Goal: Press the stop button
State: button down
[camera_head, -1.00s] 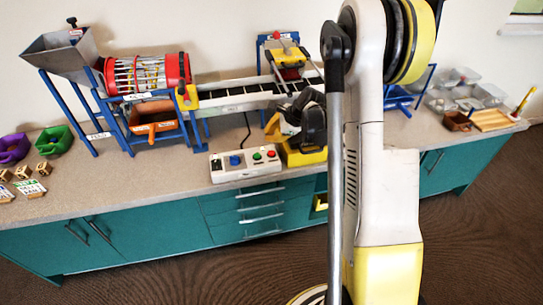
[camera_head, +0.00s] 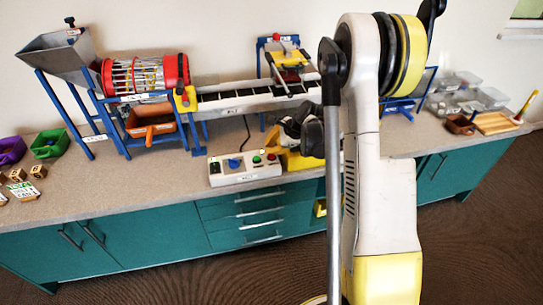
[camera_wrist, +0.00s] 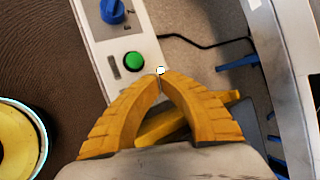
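The control box (camera_head: 224,180) is a pale box on the counter, with a blue knob (camera_head: 235,162), a green button (camera_head: 256,159) and a red button (camera_head: 271,157) in a row. In the wrist view the box (camera_wrist: 138,28) shows its blue knob (camera_wrist: 112,10) and green button (camera_wrist: 134,61). My yellow gripper (camera_wrist: 160,78) has its fingertips together, with nothing seen between them, by the box's end just past the green button. The red button is not visible there, apparently hidden behind the fingers. I cannot tell whether the tips touch the box.
A conveyor (camera_head: 240,102) and a sorting drum (camera_head: 145,74) on blue frames stand behind the box. A cable (camera_wrist: 190,41) runs from the box. A yellow object (camera_head: 305,163) lies right of it, near my dark wrist. Wooden blocks (camera_head: 38,171) lie at left. Clear bins stand at right.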

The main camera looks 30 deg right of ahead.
jog(key=shift+f, duration=0.1)
dwell(0.7)
jog(key=shift+f+b, duration=0.35)
jog(key=shift+b, duration=0.1)
jog(key=shift+f, duration=0.4)
dwell(0.6)
jog(key=shift+r+p, duration=0.5)
jog(key=shift+r, duration=0.35)
jog(key=shift+r+p, duration=1.55)
jog(key=shift+r, duration=1)
